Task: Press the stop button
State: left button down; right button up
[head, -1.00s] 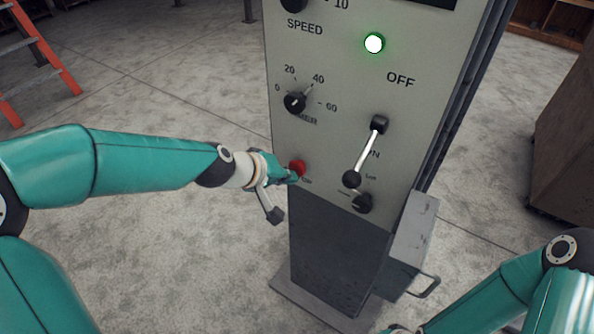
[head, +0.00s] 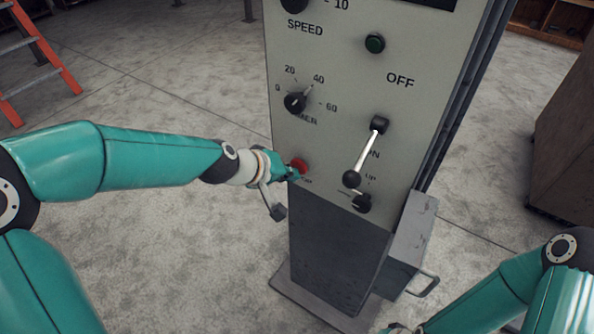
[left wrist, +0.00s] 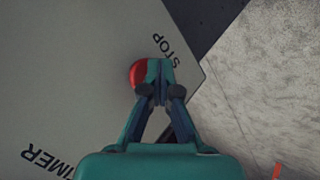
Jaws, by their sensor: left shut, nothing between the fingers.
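The red stop button (head: 299,166) sits low on the left side of the grey panel (head: 345,100). In the left wrist view the red button (left wrist: 136,73) shows beside the word STOP, partly hidden by my fingertips. My left gripper (head: 292,173) is shut and empty, with its tips at the button; the left wrist view also shows the shut fingertips (left wrist: 160,75) overlapping the button's edge. I cannot tell how far the button is pushed in. The green indicator lamp (head: 375,43) is dark. My right arm shows at the lower right, but its gripper is not clearly visible.
A lever with a black knob (head: 352,178) points down toward ON. A timer knob (head: 295,102) is above the button, and a small knob (head: 361,204) is below the lever. A grey box (head: 408,245) juts from the pedestal. Open concrete floor lies left of it.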

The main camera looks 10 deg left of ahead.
pick_arm(q)
jog(key=shift+s+a+b, duration=0.2)
jog(key=shift+s+b, duration=0.05)
jog(key=shift+s, duration=0.25)
jog(key=shift+s+a+b, duration=0.15)
jog(key=shift+s+b, duration=0.05)
jog(key=shift+s, duration=0.25)
jog(key=shift+s+a+b, duration=0.3)
jog(key=shift+s, duration=0.5)
jog(key=shift+s+a+b, duration=0.25)
jog(key=shift+s, duration=0.5)
jog(key=shift+s+a+b, duration=0.3)
jog(key=shift+s, duration=0.5)
jog(key=shift+a, duration=0.1)
